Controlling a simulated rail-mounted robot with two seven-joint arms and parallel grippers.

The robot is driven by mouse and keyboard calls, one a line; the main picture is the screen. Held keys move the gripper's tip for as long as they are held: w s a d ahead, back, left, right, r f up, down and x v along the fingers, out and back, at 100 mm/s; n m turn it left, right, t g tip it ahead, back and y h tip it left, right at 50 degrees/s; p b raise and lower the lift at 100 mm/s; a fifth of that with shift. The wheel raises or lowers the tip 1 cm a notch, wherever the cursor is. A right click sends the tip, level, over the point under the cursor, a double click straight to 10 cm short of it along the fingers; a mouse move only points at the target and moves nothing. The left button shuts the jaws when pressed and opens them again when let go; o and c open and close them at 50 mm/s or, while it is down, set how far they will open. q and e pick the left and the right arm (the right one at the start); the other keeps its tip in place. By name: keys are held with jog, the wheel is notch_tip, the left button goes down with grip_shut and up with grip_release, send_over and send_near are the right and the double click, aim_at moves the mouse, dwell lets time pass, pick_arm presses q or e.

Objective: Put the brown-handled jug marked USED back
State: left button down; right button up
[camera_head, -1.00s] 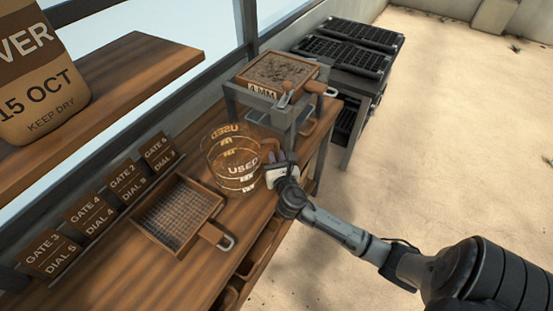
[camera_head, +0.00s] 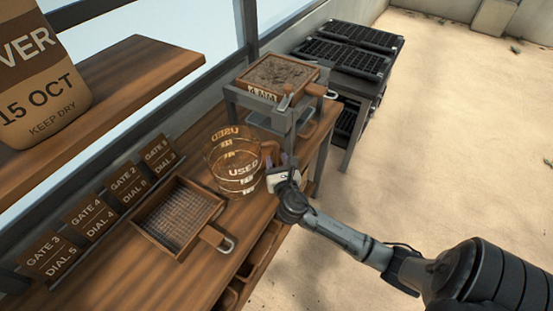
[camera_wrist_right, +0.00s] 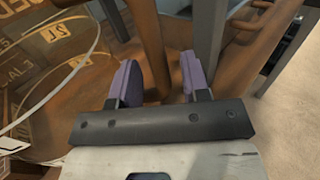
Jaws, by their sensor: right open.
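The clear jug (camera_head: 237,172) marked USED stands upright on the wooden bench in the head view. Its brown handle (camera_head: 269,150) is on its right side. My right gripper (camera_head: 284,161) is at the handle with its jaws open. In the right wrist view, the brown handle (camera_wrist_right: 149,45) runs between the two purple fingers of the right gripper (camera_wrist_right: 157,72), with a gap beside it. The jug's wall (camera_wrist_right: 55,75) fills the left of that view. My left gripper is not in view.
A framed sieve (camera_head: 180,213) lies just left of the jug. A grey stand (camera_head: 279,110) holding a 4 MM sieve (camera_head: 276,75) is close behind the handle. Gate and dial cards (camera_head: 85,215) line the back left. A wooden shelf (camera_head: 140,75) overhangs the left.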

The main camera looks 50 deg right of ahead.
jog(key=s+a+f+m+g+y, duration=0.3)
jog(key=s+a+m, duration=0.4)
jog(key=s+m, duration=0.1)
jog(key=s+a+f+m+g+y+p, duration=0.1)
jog(key=s+a+f+m+g+y, duration=0.1)
jog(key=s+a+m+g+y, duration=0.2)
jog(key=s+a+f+m+g+y, duration=0.3)
jog(key=s+a+m, duration=0.7)
jog(key=s+m, duration=0.4)
jog(key=shift+s+f+g+y, duration=0.3)
jog(key=shift+s+g+y, duration=0.1)
jog(key=shift+s+y, duration=0.1)
